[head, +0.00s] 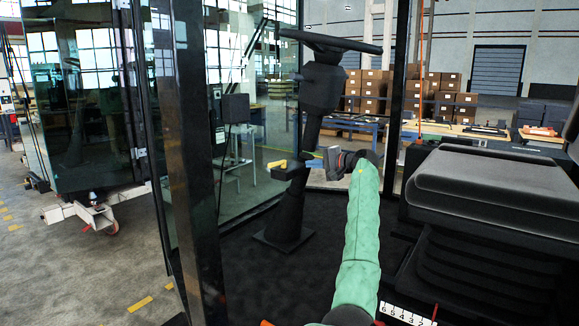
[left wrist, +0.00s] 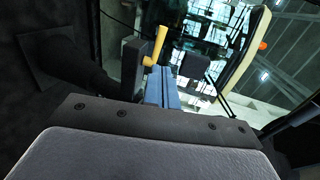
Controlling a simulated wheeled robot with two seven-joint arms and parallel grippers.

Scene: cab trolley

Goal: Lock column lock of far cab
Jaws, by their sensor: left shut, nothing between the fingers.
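The steering column (head: 319,92) stands on the cab floor with a dark steering wheel (head: 330,42) on top. The column lock's yellow lever (head: 277,163) sticks out to the left of a dark block on the lower column. The lever also shows in the left wrist view (left wrist: 157,44), tilted beside a dark block (left wrist: 132,62). My left gripper (head: 312,163), with blue fingers, is at the right side of the column at lever height. Its fingers (left wrist: 160,86) are shut and empty, with tips close to the lever's lower end; contact cannot be told. My right gripper is out of view.
A black seat (head: 495,195) stands at the right. A dark cab post (head: 190,150) and glass panes border the left. Another cab (head: 85,100) on a white trolley stands further left. Tables with cardboard boxes (head: 412,98) are beyond the glass.

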